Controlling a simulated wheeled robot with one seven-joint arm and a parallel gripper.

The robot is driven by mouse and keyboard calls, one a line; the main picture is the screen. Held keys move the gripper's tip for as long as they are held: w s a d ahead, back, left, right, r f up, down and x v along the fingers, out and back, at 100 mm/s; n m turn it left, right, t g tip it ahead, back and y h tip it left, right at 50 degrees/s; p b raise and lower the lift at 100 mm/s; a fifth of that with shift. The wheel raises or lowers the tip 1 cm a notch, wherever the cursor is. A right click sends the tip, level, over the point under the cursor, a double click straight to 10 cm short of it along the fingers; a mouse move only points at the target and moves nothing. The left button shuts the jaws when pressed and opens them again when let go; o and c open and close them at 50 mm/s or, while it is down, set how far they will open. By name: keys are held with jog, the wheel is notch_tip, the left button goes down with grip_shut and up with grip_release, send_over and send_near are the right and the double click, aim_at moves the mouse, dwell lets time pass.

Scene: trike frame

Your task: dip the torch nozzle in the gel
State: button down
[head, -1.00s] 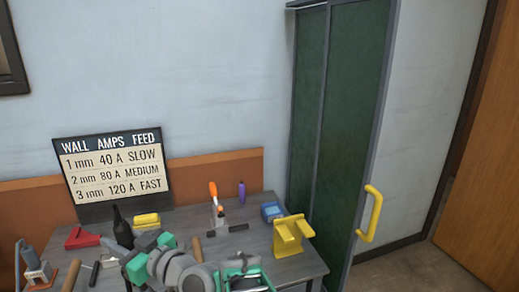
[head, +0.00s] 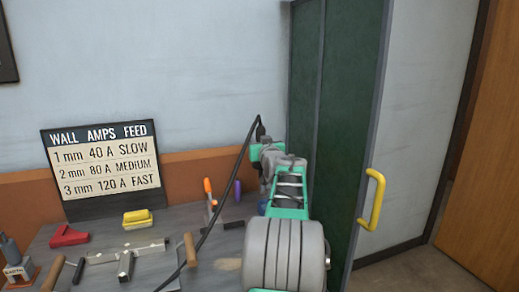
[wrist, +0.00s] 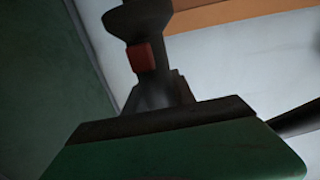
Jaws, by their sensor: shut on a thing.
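The black torch (head: 261,132) stands up above my gripper (head: 266,152), high over the right part of the bench in the head view. In the wrist view my gripper (wrist: 170,110) is shut on the torch (wrist: 150,25), whose red trigger (wrist: 145,57) shows. A black cable (head: 236,165) hangs from the torch down to the left. A sliver of a blue tub (head: 262,207), apparently the gel, shows beside my arm; most of it is hidden. The nozzle tip cannot be made out clearly.
The grey bench (head: 190,218) holds an orange-handled tool (head: 208,190), a purple bottle (head: 238,190), a yellow block (head: 137,217), a red piece (head: 68,236) and metal bars (head: 126,255). A green cabinet (head: 345,130) with a yellow handle (head: 374,200) stands at right.

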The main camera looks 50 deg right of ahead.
notch_tip(320, 180, down, 7)
jog(key=d+h+b, duration=0.1)
jog(key=d+b, duration=0.1)
jog(key=b, duration=0.1)
jog(key=shift+s+d+m, duration=0.2)
jog(key=shift+s+m, duration=0.1)
jog(key=shift+s, duration=0.1)
jog(key=shift+g, duration=0.3)
jog(key=shift+a+b, duration=0.1)
jog(key=shift+b, duration=0.25)
jog(key=shift+r, duration=0.15)
dwell(0.5)
notch_tip(320, 180, up, 7)
jog(key=p, duration=0.3)
dwell(0.4)
